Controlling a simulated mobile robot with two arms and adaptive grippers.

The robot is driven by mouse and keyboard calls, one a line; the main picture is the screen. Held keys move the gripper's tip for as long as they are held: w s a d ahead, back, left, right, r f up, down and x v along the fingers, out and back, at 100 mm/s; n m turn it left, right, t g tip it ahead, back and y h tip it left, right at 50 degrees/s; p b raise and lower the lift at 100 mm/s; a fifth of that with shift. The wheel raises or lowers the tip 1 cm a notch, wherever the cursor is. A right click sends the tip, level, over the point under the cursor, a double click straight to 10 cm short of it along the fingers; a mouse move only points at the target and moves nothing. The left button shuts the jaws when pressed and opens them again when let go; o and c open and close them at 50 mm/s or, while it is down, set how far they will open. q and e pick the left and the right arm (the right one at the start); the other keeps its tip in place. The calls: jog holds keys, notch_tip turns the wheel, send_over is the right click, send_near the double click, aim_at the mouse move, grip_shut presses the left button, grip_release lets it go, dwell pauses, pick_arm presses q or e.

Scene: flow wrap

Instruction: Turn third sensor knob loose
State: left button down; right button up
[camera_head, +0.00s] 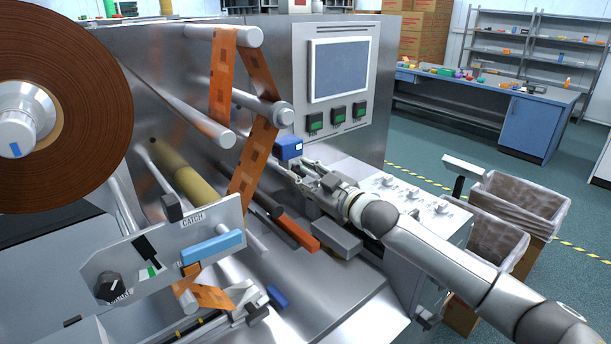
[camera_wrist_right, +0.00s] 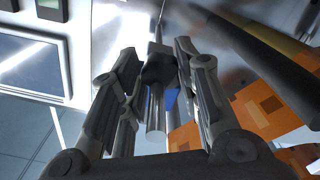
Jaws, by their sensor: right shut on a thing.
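In the right wrist view, the fingers of my right gripper (camera_wrist_right: 157,60) stand on either side of a dark knob (camera_wrist_right: 158,70) with a metal rod. The gripper is shut on this knob. A bit of blue (camera_wrist_right: 171,98) shows behind the rod. In the head view the fingers hide the knob. I cannot tell from the frames which sensor knob it is. My left gripper is not in view.
Orange film (camera_head: 258,150) runs over rollers close to the left of my right gripper. A control panel (camera_head: 340,70) stands behind it. An orange-ended bar (camera_head: 302,235) and a grey block (camera_head: 337,238) lie below. Lined waste bins (camera_head: 520,205) stand at the right.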

jog(key=o, duration=1)
jog(key=v, duration=1.2)
jog(key=shift+a, duration=0.1)
